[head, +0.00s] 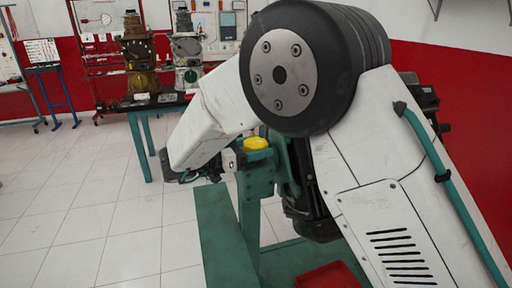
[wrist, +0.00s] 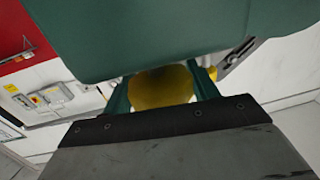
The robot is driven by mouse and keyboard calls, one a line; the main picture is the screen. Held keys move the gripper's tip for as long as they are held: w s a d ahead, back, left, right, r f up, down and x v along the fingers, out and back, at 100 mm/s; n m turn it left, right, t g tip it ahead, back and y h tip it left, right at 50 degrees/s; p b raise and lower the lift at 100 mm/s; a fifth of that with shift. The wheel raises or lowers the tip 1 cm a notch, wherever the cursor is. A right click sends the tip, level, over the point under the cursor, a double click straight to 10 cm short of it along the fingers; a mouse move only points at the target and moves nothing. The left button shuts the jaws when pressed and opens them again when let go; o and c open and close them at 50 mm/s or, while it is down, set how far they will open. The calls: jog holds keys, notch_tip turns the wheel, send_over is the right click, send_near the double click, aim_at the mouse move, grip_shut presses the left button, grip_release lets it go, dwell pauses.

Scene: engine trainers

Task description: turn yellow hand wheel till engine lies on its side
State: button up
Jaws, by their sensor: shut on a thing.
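The yellow hand wheel (head: 255,143) sits at the top of the green engine stand (head: 250,200) in the head view, partly hidden by my arm. In the wrist view the hand wheel (wrist: 162,88) is between the two green fingers of my gripper (wrist: 162,76), which is shut on it. A broad green part of the stand (wrist: 180,35) fills the top of the wrist view, close to the fingertips. The dark engine (head: 318,215) shows only in part behind my arm, so its tilt cannot be told. My gripper is mostly hidden in the head view.
A red tray (head: 332,276) lies low on the stand's base. Two other engine trainers (head: 140,70) (head: 187,62) stand on a dark table (head: 150,105) at the back. Tiled floor (head: 100,220) is clear on the left. A red and white wall is on the right.

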jog(key=shift+m+g+h, duration=0.4)
jog(key=shift+m+g, duration=0.4)
jog(key=shift+g, duration=0.4)
jog(key=shift+r, duration=0.1)
jog(key=o, duration=1)
jog(key=shift+d, duration=0.15)
